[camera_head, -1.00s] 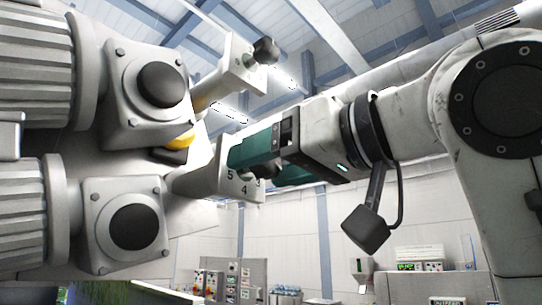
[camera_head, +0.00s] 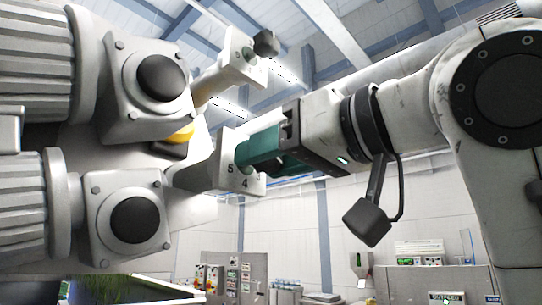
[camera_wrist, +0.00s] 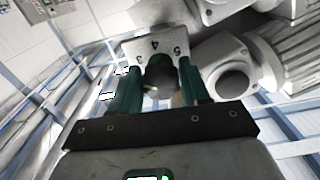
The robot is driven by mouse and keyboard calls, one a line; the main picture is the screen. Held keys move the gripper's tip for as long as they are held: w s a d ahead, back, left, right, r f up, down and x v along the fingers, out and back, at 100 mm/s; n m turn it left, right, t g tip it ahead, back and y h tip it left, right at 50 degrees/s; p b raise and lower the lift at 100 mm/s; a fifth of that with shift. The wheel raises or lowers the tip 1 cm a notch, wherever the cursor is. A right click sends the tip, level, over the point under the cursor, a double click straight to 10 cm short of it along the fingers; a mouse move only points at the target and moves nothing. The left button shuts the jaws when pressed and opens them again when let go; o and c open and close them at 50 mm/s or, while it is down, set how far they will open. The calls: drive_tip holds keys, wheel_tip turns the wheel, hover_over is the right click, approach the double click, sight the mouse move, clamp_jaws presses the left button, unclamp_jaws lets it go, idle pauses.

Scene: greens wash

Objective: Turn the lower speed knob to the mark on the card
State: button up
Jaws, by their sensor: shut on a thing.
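The lower speed knob (camera_wrist: 158,68) is a dark knob between my green fingers in the wrist view. It stands in front of a pale dial plate (camera_wrist: 155,42) with black numbers, 4 and 5 among them. The plate also shows in the head view (camera_head: 228,165), at the end of the lower drive housing. My gripper (camera_head: 252,156) reaches it from the right and is shut on the knob. The fingers hide most of the knob in the head view, and its pointer cannot be made out. No card can be made out in either view.
A second, upper dial plate with a dark knob (camera_head: 265,43) stands above my gripper. Grey motor housings (camera_head: 130,215) fill the left side, with a yellow part (camera_head: 182,134) between them. Control cabinets (camera_head: 235,275) stand far behind; the space below my gripper is open.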

drive_tip(key=n, duration=0.5)
drive_tip(key=shift+w+d+n, duration=0.1)
drive_tip(key=shift+n, duration=0.2)
drive_tip(key=n, duration=1.2)
drive_tip(key=shift+w+d+r+n, duration=0.1)
drive_tip(key=shift+r+n, duration=0.05)
drive_tip(key=shift+n, duration=0.25)
drive_tip(key=n, duration=0.5)
drive_tip(key=shift+r+n, duration=0.1)
drive_tip(key=shift+n, duration=0.2)
drive_tip(key=o, duration=1)
